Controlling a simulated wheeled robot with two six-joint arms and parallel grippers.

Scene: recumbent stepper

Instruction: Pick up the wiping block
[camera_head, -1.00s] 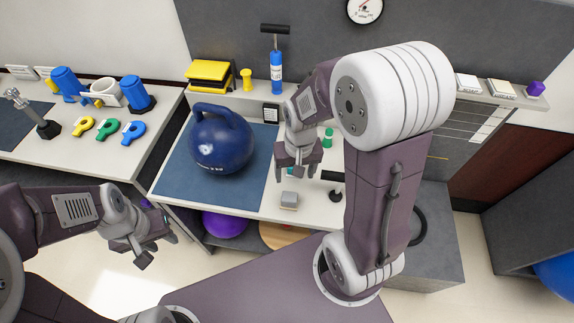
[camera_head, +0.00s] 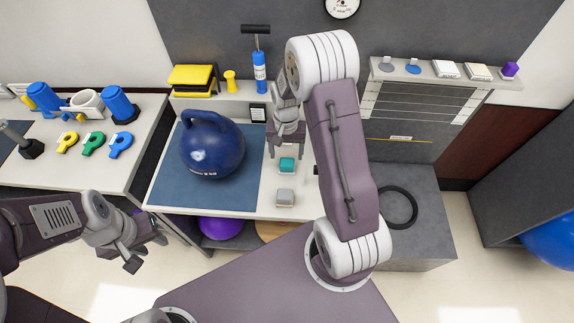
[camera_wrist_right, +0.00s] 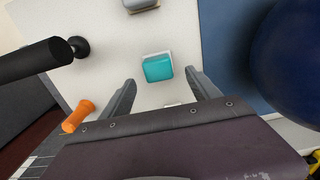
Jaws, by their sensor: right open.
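A teal block (camera_head: 287,164) with a pale edge lies on the white tabletop, right of the blue mat; it also shows in the right wrist view (camera_wrist_right: 157,68). A grey block (camera_head: 285,197) lies nearer the front edge and is partly cut off in the right wrist view (camera_wrist_right: 141,4). The frames do not label which is the wiping block. My right gripper (camera_head: 286,154) is open and empty over the table, its fingers spread to either side of the teal block's line and apart from it. My left gripper (camera_head: 146,251) is open and empty, off the table at lower left.
A big blue kettlebell (camera_head: 212,146) stands on the mat (camera_head: 168,187), left of my right gripper. A dark handle (camera_wrist_right: 35,60) and an orange peg (camera_wrist_right: 78,117) stand near it in the right wrist view. A shelf (camera_head: 452,80) runs along the back.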

